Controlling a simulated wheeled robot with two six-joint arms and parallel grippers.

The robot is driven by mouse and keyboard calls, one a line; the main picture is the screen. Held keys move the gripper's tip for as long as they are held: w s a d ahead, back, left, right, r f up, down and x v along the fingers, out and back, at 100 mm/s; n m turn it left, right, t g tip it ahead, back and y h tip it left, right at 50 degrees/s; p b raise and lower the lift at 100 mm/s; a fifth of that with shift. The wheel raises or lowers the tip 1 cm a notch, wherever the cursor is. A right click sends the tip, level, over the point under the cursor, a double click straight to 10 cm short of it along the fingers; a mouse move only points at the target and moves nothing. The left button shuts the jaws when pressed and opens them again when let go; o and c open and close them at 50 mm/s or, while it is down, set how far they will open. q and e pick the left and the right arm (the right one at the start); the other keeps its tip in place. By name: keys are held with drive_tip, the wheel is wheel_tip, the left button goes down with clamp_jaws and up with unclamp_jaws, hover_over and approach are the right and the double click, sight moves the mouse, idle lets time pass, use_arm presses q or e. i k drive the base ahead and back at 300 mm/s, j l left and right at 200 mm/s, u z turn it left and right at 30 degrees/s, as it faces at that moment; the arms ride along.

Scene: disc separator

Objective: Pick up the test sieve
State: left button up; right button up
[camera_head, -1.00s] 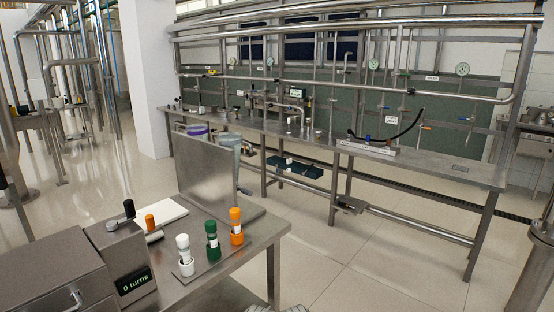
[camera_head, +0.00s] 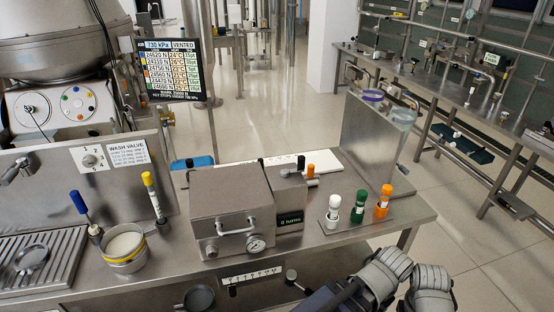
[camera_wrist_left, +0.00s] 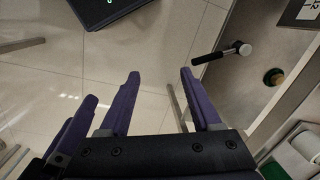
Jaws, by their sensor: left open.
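I cannot tell for certain which item is the test sieve. A small round metal dish (camera_head: 31,259) lies on the slatted drain rack at the far left, and it is a possible match. A round metal vessel (camera_head: 124,244) with a yellow band and pale contents stands right of the rack. My left gripper (camera_wrist_left: 160,85) is open and empty in the left wrist view, above the floor beside a bench. In the head view only folded grey arm parts of mine show at the bottom right, away from both items. My right gripper cannot be made out.
A steel press box (camera_head: 231,215) with a gauge stands mid-bench. White, green (camera_head: 359,206) and orange bottles stand right of it, near an upright steel plate (camera_head: 368,130). Blue-topped (camera_head: 80,203) and yellow-topped (camera_head: 150,185) handles rise by the vessel. Open floor lies right of the bench.

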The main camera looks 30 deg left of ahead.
sight(123, 244)
drive_tip(key=u, duration=2.45)
